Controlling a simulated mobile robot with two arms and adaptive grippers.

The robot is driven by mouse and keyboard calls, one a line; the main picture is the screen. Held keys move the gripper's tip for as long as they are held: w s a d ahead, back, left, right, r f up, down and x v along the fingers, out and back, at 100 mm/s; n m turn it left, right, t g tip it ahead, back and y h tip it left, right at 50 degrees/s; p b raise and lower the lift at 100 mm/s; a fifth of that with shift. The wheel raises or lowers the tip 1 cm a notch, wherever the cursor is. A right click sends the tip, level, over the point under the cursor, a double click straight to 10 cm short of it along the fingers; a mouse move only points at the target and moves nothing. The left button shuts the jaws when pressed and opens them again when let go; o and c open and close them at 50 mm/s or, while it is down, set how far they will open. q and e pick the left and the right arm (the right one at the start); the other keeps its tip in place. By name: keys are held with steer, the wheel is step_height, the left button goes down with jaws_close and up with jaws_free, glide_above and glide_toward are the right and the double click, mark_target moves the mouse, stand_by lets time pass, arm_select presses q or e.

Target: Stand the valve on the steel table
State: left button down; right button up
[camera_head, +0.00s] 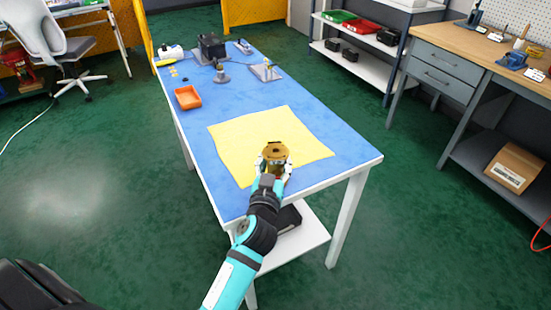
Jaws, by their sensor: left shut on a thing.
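The brass-coloured valve (275,149) is at the near part of the blue-topped table (335,139), above or on the yellow cloth (244,138). Its round, flat top faces up. My left gripper (274,164) is shut on it from the near side, and the fingers hide its lower part. I cannot tell whether the valve touches the cloth. My right gripper is not in view. No table here shows a plainly steel top.
An orange tray (188,97) sits at the table's left edge. A dark device (211,47) and metal fixtures (265,71) stand at the far end. The blue top is bare right of the cloth. A wooden-topped workbench (464,45) and shelves (361,64) stand at right.

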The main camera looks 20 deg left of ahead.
arm_select(q)
steer(key=shift+s+d+r, duration=0.15)
steer(key=shift+s+r, duration=0.05)
steer(key=shift+r, duration=0.05)
steer(key=shift+f+b, duration=0.45)
steer(key=shift+f, duration=0.1)
steer(key=c, duration=1.2)
jaws_free()
steer(key=shift+s+f, duration=0.1)
steer(key=shift+f, duration=0.15)
steer(key=o, duration=0.4)
steer(key=shift+o, duration=0.2)
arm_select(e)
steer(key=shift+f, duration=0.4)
arm_select(q)
steer(key=shift+r, duration=0.25)
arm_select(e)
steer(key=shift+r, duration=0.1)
